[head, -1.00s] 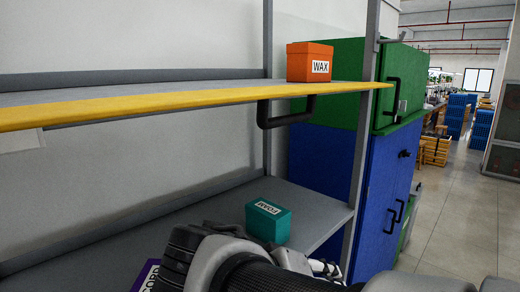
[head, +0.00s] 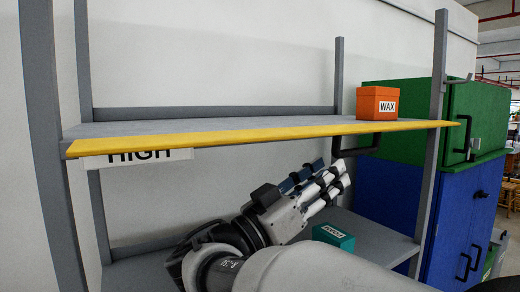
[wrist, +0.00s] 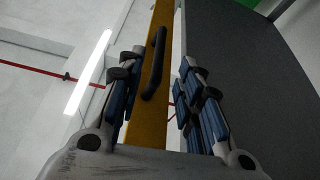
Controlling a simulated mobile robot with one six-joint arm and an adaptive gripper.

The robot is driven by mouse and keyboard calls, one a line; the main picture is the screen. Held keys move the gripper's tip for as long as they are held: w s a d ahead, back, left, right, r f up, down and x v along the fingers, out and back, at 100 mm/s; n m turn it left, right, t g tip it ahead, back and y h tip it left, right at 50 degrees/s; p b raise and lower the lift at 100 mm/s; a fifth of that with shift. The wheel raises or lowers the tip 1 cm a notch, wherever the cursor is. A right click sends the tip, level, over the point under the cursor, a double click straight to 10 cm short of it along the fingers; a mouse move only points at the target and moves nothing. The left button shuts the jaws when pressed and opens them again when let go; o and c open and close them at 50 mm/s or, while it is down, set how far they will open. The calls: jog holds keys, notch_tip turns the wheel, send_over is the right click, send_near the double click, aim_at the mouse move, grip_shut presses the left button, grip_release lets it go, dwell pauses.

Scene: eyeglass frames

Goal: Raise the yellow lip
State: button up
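The yellow lip (head: 270,134) is the front edge of the upper grey shelf and looks roughly level. A black handle (head: 357,153) hangs under its right part. My gripper (head: 328,177) is open and empty below the lip, just left of and below the handle, fingers pointing up and right. In the wrist view, the black handle (wrist: 152,72) and the yellow lip (wrist: 146,130) show in the gap between the spread fingers of my gripper (wrist: 158,62). No finger visibly touches the handle.
An orange WAX box (head: 377,104) stands on the upper shelf's right end. A teal box (head: 334,237) sits on the lower shelf (head: 385,240), close below my gripper. A HIGH label (head: 138,157) hangs under the lip at left. Green and blue cabinets (head: 470,140) stand at right.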

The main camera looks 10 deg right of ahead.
aim_at(357, 152)
jog(key=x, duration=1)
jog(key=shift+s, duration=0.1)
jog(key=shift+c, duration=0.2)
grip_shut()
